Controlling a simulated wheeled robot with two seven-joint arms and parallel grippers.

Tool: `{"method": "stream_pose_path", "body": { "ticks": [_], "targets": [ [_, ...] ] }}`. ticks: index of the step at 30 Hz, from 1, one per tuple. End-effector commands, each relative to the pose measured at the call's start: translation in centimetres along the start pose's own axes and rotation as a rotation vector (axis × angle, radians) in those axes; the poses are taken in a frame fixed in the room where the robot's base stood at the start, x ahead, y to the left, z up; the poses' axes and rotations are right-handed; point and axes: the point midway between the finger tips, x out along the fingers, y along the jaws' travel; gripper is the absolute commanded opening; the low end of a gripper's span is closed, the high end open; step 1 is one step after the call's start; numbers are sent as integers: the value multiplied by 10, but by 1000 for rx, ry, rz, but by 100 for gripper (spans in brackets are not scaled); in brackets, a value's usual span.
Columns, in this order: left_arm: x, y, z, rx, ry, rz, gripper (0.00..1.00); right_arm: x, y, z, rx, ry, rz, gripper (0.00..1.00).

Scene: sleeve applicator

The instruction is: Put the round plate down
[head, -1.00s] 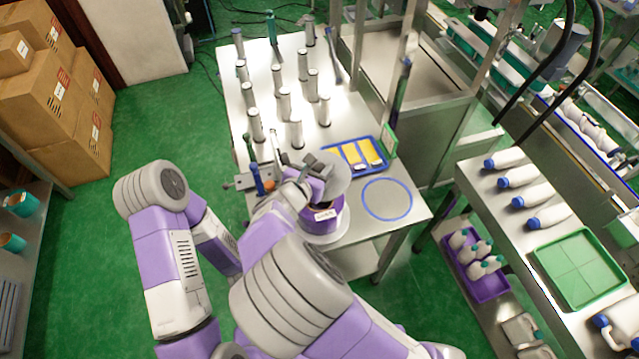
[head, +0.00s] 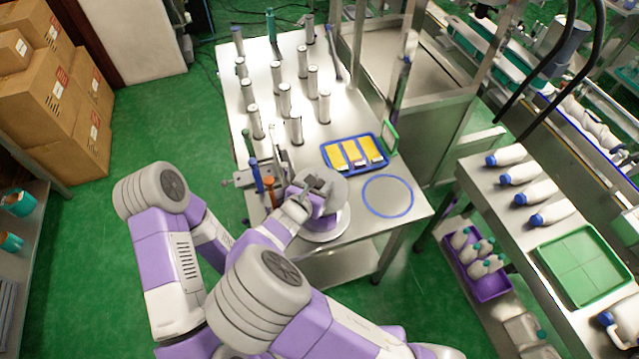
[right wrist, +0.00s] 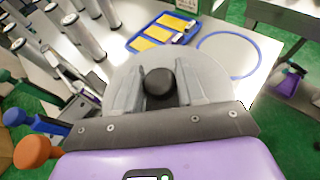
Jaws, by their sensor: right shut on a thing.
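The round plate (head: 340,187) is a grey disc with a black knob (right wrist: 160,82) at its middle. My right gripper (head: 318,182) is shut on the knob and holds the plate over the near part of the steel table. In the right wrist view the two fingers (right wrist: 158,92) stand on either side of the knob, and the plate (right wrist: 218,78) spreads out beyond them. A blue ring (head: 388,216) is marked on the table to the right of the plate, with nothing in it. My left gripper does not show.
A pale round base (head: 340,226) is partly hidden below the plate. A blue tray (head: 327,157) with yellow packs lies behind, beside a green frame (head: 390,137). Tools with blue and orange handles (head: 269,184) stand at the left. Several upright cylinders (head: 285,100) fill the far table.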

Motion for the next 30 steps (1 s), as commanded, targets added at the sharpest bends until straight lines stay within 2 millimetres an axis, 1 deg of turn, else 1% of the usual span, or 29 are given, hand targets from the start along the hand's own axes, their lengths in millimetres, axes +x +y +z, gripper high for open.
{"method": "stream_pose_path", "body": {
  "ticks": [7,11,12,16,25,30],
  "targets": [
    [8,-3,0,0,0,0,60,4,0,-8,1,-1,0,1],
    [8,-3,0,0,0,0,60,4,0,-8,1,-2,0,1],
    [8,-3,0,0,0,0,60,4,0,-8,0,0,0,44],
    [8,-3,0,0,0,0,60,4,0,-8,0,0,0,64],
    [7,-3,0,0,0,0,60,3,0,-7,0,0,0,64],
    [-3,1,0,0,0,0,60,-2,0,4,-1,-1,0,64]
  ]
}}
